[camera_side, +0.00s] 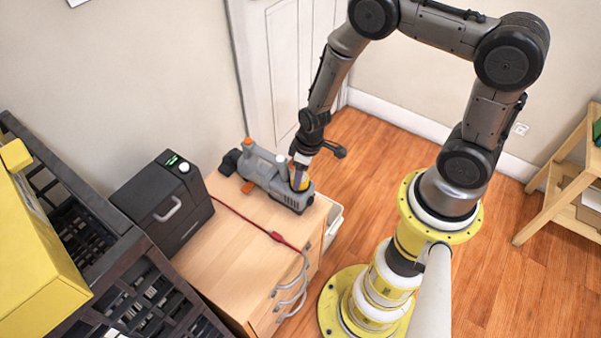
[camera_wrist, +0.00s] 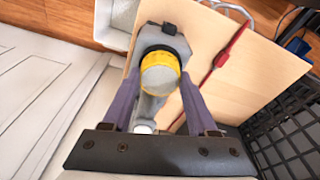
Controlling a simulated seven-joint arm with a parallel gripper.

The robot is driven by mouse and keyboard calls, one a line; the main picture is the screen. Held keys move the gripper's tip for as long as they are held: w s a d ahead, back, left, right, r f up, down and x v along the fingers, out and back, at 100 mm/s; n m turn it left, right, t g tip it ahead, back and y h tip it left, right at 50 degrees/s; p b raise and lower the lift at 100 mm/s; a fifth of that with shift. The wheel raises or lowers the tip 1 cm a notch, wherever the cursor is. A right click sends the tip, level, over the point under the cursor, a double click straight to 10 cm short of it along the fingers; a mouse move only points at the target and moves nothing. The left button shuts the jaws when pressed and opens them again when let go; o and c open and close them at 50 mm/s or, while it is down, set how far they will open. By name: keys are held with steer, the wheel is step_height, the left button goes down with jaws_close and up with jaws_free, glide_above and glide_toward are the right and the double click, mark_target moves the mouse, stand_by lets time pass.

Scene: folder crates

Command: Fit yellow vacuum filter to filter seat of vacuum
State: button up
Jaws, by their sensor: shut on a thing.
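The grey vacuum (camera_side: 266,176) lies on top of the wooden cabinet, with orange parts at its left end. The yellow vacuum filter (camera_side: 299,181) is at the vacuum's right end, under my gripper (camera_side: 300,166). In the wrist view the filter (camera_wrist: 160,72) shows a yellow ribbed ring and a pale round face. My gripper (camera_wrist: 158,88) has its two purple fingers on either side of the filter, shut on it. The vacuum body (camera_wrist: 158,38) shows behind the filter. The filter seat is hidden, so I cannot tell whether the filter is inside it or just above.
The wooden cabinet top (camera_side: 237,232) has a red cable (camera_side: 245,218) across it. A black box (camera_side: 163,203) with a handle stands at its left. Dark crates (camera_side: 150,290) and a yellow box (camera_side: 35,255) stand farther left. The cabinet's front part is clear.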

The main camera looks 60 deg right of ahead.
steer(key=o, duration=1.5)
steer(key=r, duration=0.4)
steer(key=s+r, duration=0.1)
steer(key=r, duration=0.4)
steer(key=s+r, duration=0.1)
steer(key=r, duration=0.3)
steer(key=shift+d+r, duration=0.25)
steer(key=shift+r, duration=0.15)
step_height(320, 180, up, 23)
steer(key=t, duration=0.5)
glide_above(307, 179)
steer(key=s+a, duration=0.1)
steer(key=s, duration=0.1)
steer(key=s+m, duration=0.1)
steer(key=s, duration=0.3)
steer(key=s+m, duration=0.1)
steer(key=s, duration=0.4)
steer(key=s+r+m+g, duration=0.1)
steer(key=s, duration=0.4)
